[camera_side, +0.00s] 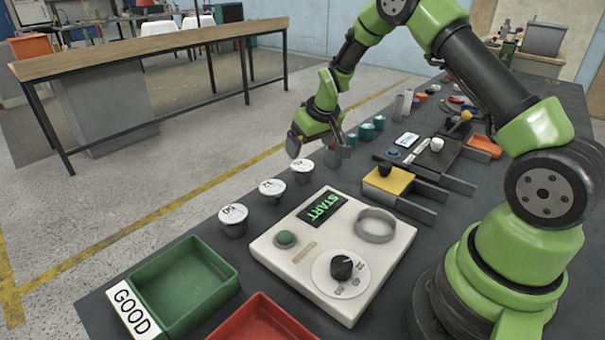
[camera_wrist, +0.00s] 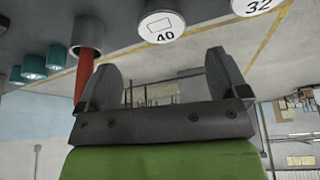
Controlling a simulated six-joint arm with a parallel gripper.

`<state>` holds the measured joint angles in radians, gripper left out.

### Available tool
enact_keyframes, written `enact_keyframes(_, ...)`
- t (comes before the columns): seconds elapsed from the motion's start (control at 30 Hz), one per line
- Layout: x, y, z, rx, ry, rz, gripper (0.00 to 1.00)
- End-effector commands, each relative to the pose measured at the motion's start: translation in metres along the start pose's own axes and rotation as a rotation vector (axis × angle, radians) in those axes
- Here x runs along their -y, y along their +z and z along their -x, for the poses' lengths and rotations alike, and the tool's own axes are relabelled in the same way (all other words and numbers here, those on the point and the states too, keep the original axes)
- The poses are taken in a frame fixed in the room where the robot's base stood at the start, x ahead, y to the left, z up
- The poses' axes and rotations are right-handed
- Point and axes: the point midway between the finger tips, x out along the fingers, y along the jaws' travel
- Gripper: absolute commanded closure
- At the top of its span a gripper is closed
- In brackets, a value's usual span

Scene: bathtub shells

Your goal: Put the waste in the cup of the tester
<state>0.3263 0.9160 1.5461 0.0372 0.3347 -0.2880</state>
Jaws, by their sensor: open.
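The cup looks empty. I cannot tell which object is the waste. Three white-topped pots stand behind and left of the tester, marked 50 (camera_side: 233,215), 32 (camera_side: 272,188) and 40 (camera_side: 302,168). The 40 pot also shows in the wrist view (camera_wrist: 161,22). My gripper (camera_side: 317,150) is open and empty, beyond the 40 pot, its fingers apart in the wrist view (camera_wrist: 167,78).
A green GOOD tray (camera_side: 185,283) and a red tray (camera_side: 262,322) stand at the front. A grey cylinder with a red part (camera_wrist: 86,55) is close to one finger.

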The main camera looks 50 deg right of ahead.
Motion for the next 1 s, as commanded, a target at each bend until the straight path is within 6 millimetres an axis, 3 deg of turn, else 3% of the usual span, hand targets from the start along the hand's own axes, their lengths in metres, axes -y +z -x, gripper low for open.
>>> enact_keyframes(0.6,0.003,0.004,-0.07,0.001,-0.001,-0.001,0.08)
enact_keyframes(0.87,0.003,0.004,-0.073,0.001,0.0,-0.001,0.08)
enact_keyframes(0.9,0.003,0.004,-0.073,0.001,0.0,-0.001,0.1)
enact_keyframes(1.0,0.003,0.004,-0.073,0.001,0.0,-0.001,0.33)
